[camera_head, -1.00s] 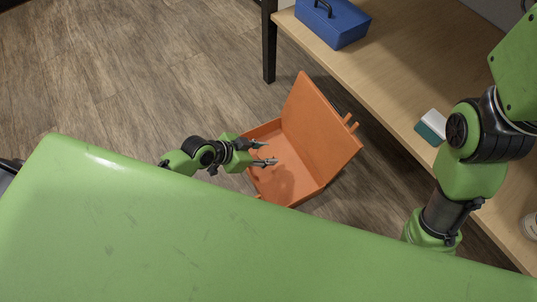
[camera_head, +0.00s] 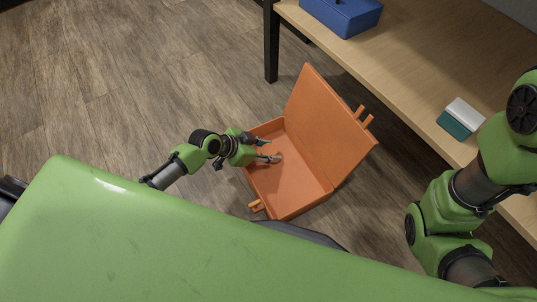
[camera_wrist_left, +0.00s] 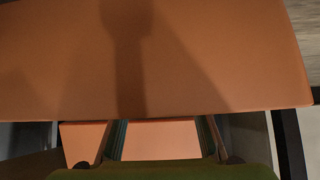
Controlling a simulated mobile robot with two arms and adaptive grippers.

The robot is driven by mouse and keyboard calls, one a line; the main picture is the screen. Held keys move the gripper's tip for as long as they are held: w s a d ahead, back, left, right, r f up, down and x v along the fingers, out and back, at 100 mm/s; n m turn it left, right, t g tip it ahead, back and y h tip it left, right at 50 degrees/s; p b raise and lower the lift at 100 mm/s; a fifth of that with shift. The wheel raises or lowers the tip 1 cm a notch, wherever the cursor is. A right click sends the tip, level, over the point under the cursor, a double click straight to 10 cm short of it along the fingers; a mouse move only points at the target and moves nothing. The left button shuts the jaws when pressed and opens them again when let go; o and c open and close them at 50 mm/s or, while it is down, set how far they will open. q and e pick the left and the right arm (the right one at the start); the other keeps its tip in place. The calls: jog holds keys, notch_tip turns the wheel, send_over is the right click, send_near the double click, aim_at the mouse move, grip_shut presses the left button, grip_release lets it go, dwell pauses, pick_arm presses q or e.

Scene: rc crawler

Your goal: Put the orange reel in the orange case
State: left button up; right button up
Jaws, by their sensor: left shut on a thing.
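The orange case (camera_head: 296,196) stands open on the floor beside the table, its lid (camera_head: 330,115) tilted up on the right. My left gripper (camera_head: 272,150) is over the left part of the open case, its fingers pointing right. A small round shape, the orange reel (camera_head: 278,157), shows at its fingertips; it is too small to make out well. In the left wrist view, an orange case surface (camera_wrist_left: 220,60) with a shadow on it fills the top, and more orange shows between the two fingers. My right gripper is out of view; only its arm shows at the right.
A wooden table (camera_head: 400,70) runs along the right, with a dark leg (camera_head: 271,45). A blue box (camera_head: 342,15) and a white and teal item (camera_head: 460,118) lie on it. The wooden floor (camera_head: 110,80) at the left is clear.

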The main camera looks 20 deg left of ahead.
pick_arm(q)
jog(key=shift+f, duration=0.1)
jog(key=shift+f, duration=0.15)
jog(key=o, duration=1.1)
